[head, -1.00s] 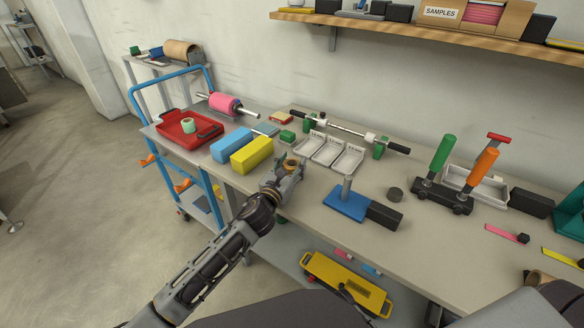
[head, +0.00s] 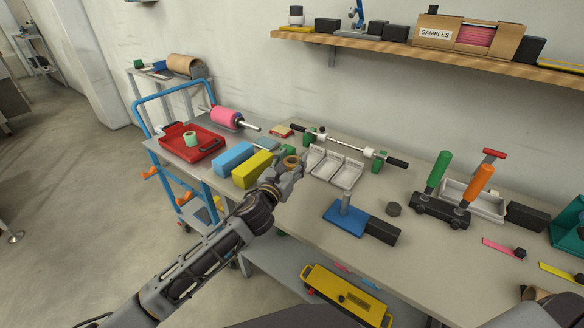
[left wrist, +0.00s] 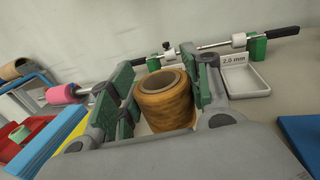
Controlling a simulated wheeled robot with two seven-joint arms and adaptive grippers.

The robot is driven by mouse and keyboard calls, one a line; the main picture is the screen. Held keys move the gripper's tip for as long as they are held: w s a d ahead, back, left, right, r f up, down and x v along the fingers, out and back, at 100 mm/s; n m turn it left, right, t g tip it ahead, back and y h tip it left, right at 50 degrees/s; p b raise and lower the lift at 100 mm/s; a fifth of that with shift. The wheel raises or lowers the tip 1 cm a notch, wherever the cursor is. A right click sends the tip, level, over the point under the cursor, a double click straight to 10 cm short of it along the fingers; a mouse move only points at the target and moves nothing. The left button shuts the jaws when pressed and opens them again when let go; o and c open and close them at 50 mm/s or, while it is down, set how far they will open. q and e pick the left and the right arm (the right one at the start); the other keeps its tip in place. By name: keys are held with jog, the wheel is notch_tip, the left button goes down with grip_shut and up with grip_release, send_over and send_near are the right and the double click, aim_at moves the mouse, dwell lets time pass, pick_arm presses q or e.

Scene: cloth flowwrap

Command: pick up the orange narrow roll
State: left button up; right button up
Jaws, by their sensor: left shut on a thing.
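The orange narrow roll (head: 290,161) is a short amber-orange roll with a hollow core. In the left wrist view the roll (left wrist: 166,108) stands upright between the green-padded fingers of my left gripper (left wrist: 165,80). In the head view my left gripper (head: 287,167) is shut on it, between the yellow block and the white trays. The roll's lower part is hidden in the wrist view, and I cannot tell how far it is above the table. My right gripper does not show.
The yellow block (head: 252,169) and blue block (head: 232,157) lie left of the gripper. White trays (head: 333,166) stand close on its right, with a roller bar (head: 345,146) behind. A blue stand (head: 345,220) is nearer. The front middle of the table (head: 310,250) is clear.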

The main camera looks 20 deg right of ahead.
pick_arm(q)
jog(key=shift+r+p, duration=0.35)
jog(key=shift+r, duration=1.15)
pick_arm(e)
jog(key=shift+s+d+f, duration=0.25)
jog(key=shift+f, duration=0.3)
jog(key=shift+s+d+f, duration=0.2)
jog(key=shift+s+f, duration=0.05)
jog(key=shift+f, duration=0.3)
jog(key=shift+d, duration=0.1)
